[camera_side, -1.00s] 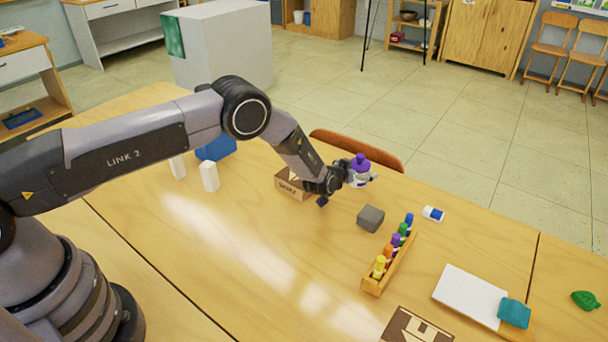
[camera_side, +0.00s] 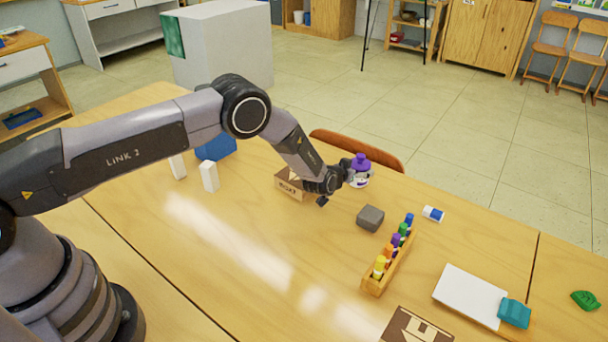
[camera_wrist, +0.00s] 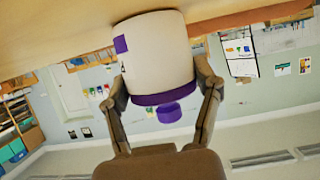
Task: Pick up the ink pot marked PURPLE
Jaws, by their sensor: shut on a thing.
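An ink pot with a white body and a purple lid (camera_side: 361,162) is at the far side of the table. My gripper (camera_side: 358,178) is shut on it from the left. In the wrist view the pot's white body (camera_wrist: 155,55) with its purple band and knob sits between the two fingers of my gripper (camera_wrist: 165,90), one on each side. The picture there is upside down, with the table edge at the top. A purple patch shows on the pot's side, but I cannot read any lettering. Whether its base touches the table I cannot tell.
A cardboard box (camera_side: 290,185) stands just left of my gripper. A grey block (camera_side: 370,218) and a wooden rack (camera_side: 375,287) of several coloured bottles lie nearer. A blue-and-white tube (camera_side: 433,214) is to the right. A chair back (camera_side: 375,150) stands behind the table edge.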

